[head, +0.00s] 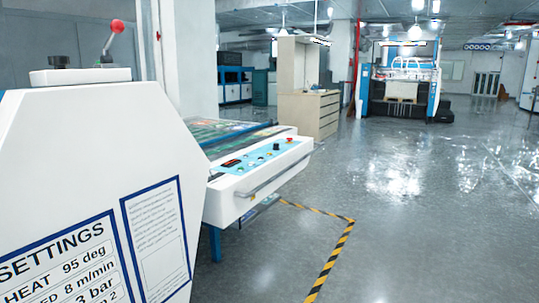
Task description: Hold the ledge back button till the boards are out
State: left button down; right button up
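A white machine with a blue-trimmed settings plate (60,262) fills the left side. Beyond it, its white table end (258,192) carries a light blue control panel (262,158). The labels are too small to read, so I cannot tell which is the ledge back button. Colourful printed sheets or boards (215,132) show on the table behind the panel, partly hidden. Neither of my grippers is in view.
A red-knobbed lever (117,26) stands on the near housing. Yellow-black floor tape (335,258) marks a corner before the panel. A beige cabinet (308,92) and a blue-white machine (402,85) stand farther back. The shiny floor at the right is clear.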

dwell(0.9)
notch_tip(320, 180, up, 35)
jog(key=p, duration=3.5)
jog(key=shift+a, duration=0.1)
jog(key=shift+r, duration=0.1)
